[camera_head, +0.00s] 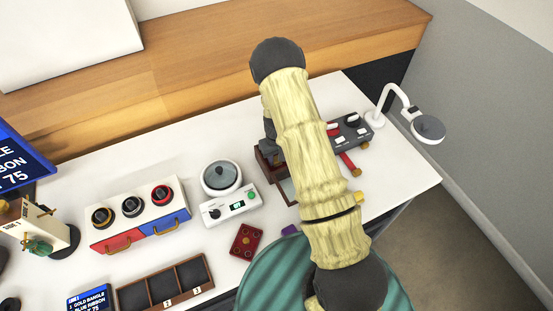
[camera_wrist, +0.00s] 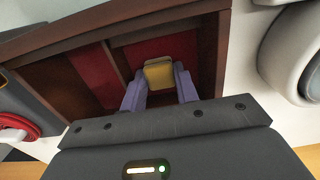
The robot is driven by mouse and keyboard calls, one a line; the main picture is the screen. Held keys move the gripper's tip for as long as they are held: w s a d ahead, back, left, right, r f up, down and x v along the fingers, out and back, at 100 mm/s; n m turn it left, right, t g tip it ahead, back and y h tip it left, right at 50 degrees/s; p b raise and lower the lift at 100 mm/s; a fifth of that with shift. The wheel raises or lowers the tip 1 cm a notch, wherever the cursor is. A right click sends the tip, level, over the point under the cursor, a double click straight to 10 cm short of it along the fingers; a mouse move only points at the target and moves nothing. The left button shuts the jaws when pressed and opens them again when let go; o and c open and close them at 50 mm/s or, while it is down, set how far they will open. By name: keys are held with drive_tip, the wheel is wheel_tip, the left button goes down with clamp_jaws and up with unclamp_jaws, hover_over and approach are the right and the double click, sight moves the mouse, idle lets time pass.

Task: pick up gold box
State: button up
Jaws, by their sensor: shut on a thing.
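The gold box (camera_wrist: 158,75) is a small yellow block in the wrist view, inside a red-lined compartment of a dark brown wooden case (camera_wrist: 100,30). My gripper (camera_wrist: 160,86) has its two purple fingers on either side of the gold box and is shut on it. The fingers reach down into the compartment, and the case walls stand close around them. In the head view the brown case (camera_head: 267,160) shows partly beside my arm. My arm hides the gold box and my fingertips there.
A white device with a round glass lid (camera_head: 222,178) stands left of the case. A grey control box (camera_head: 352,131) and a lamp (camera_head: 428,128) are to the right. A drawer unit with knobs (camera_head: 137,222), a red square (camera_head: 246,240) and a divided tray (camera_head: 131,296) are left and front.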

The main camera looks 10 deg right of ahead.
wheel_tip(320, 180, up, 10)
drive_tip(key=b, duration=0.1)
drive_tip(key=shift+f, duration=0.15)
drive_tip(key=shift+s+f, duration=0.1)
idle(0.6)
